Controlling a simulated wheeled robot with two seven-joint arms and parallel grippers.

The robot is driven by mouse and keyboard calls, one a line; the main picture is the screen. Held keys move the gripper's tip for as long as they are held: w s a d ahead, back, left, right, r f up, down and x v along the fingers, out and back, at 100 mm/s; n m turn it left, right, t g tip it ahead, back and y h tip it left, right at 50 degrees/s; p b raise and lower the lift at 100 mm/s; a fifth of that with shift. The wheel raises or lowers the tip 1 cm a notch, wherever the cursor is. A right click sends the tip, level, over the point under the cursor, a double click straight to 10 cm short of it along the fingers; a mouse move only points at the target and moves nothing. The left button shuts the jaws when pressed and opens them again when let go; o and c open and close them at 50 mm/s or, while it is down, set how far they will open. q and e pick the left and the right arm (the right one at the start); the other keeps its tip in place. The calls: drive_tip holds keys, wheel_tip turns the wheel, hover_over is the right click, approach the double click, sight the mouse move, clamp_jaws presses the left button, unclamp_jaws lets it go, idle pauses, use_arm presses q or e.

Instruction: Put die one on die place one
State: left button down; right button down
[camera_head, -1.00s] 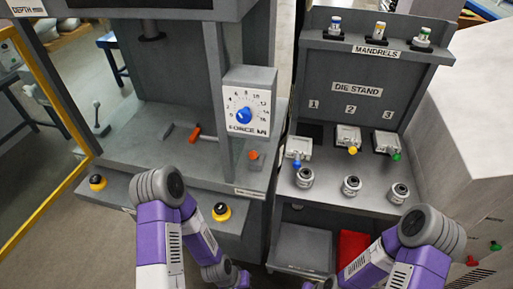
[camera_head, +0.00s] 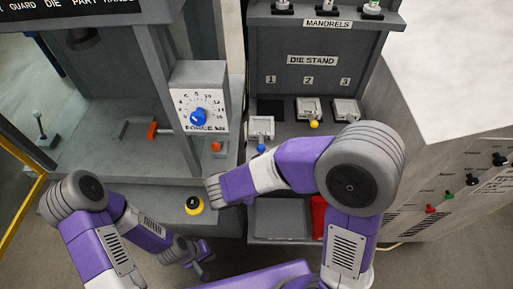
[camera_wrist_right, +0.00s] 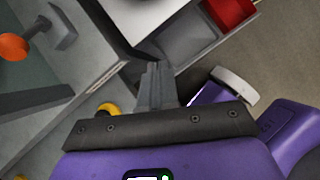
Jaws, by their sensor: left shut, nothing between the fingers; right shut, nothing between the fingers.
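Die one, taken as the pale block with the blue knob (camera_head: 261,128), sits on the die stand (camera_head: 312,60) at the left, below label 1. A dark empty patch (camera_head: 270,108) lies right behind it; I cannot tell if this is die place one. My left gripper (camera_head: 205,268) is shut and empty, low in front of the press. My right gripper shows in the right wrist view (camera_wrist_right: 155,85), shut and empty, apart from any die.
Blocks with yellow (camera_head: 315,124) and black knobs stand under labels 2 and 3. The press (camera_head: 100,150) has a force dial (camera_head: 199,116) and a yellow-ringed button (camera_head: 194,205) near my right forearm. Below the stand are a grey tray (camera_head: 280,218) and red bin (camera_head: 318,215).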

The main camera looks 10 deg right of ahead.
sight(260, 151)
wheel_tip(260, 151, up, 6)
drive_tip(key=w+n+t+h, duration=0.1)
drive_tip(key=w+n+t, duration=0.1)
drive_tip(key=w+t, duration=0.1)
drive_tip(key=b+x, duration=0.2)
drive_tip(key=x, duration=0.7)
drive_tip(key=shift+s+a+f+b, duration=0.1)
drive_tip(key=shift+s+f+b, duration=0.15)
drive_tip(key=shift+b, duration=0.1)
drive_tip(key=w+d, duration=0.1)
drive_tip(key=w, duration=0.2)
drive_tip(key=shift+d+r, duration=0.1)
drive_tip(key=shift+d, duration=0.3)
drive_tip(key=shift+w+d, duration=0.2)
drive_tip(key=shift+w, duration=0.1)
